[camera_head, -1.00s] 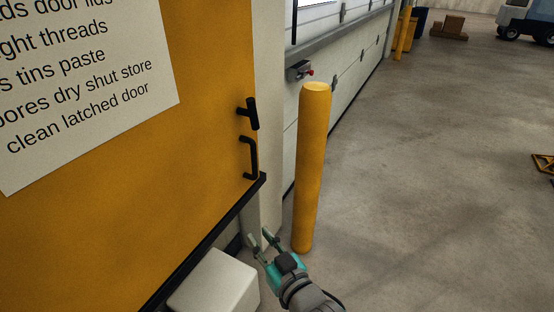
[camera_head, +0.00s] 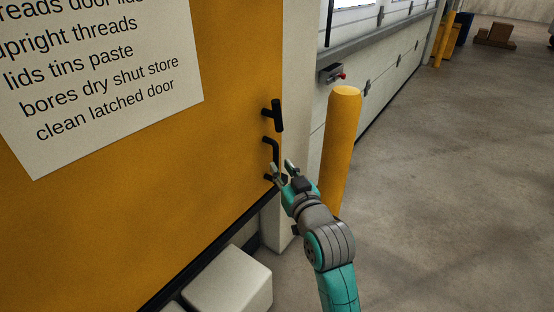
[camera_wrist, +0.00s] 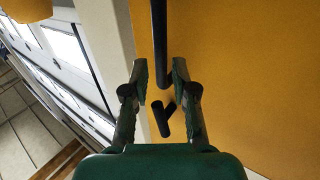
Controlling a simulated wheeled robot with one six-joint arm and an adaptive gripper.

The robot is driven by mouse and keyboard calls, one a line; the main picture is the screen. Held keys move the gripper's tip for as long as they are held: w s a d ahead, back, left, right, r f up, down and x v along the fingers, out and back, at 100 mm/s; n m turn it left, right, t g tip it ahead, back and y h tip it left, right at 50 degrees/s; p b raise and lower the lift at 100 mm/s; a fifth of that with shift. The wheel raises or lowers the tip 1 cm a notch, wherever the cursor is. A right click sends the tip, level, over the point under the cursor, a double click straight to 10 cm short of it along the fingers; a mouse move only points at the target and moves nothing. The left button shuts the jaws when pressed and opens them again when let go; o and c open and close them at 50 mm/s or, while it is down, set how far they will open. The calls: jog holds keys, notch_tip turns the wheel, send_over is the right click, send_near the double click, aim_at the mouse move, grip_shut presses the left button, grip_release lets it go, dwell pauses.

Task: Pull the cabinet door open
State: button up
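The yellow cabinet door (camera_head: 150,170) fills the left of the head view and looks shut. Near its right edge are a black T-shaped latch handle (camera_head: 276,115) and, below it, a black vertical bar handle (camera_head: 275,150). My gripper (camera_head: 281,171) is at the lower end of the bar handle, its fingers partly covering it. In the wrist view my gripper (camera_wrist: 161,75) is open, with a finger to each side of the line of the bar handle (camera_wrist: 160,40). The T-shaped latch (camera_wrist: 165,118) shows between the fingers. I cannot tell whether the fingers touch the bar.
A white block (camera_head: 230,280) sits below the door. A pale post (camera_head: 298,90) borders the door. A printed sign (camera_head: 100,80) is on the door. Open concrete floor (camera_head: 450,180) lies right.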

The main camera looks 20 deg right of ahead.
aim_at(277, 161)
jog(key=shift+w+a, duration=0.15)
jog(key=shift+w, duration=2.2)
grip_shut()
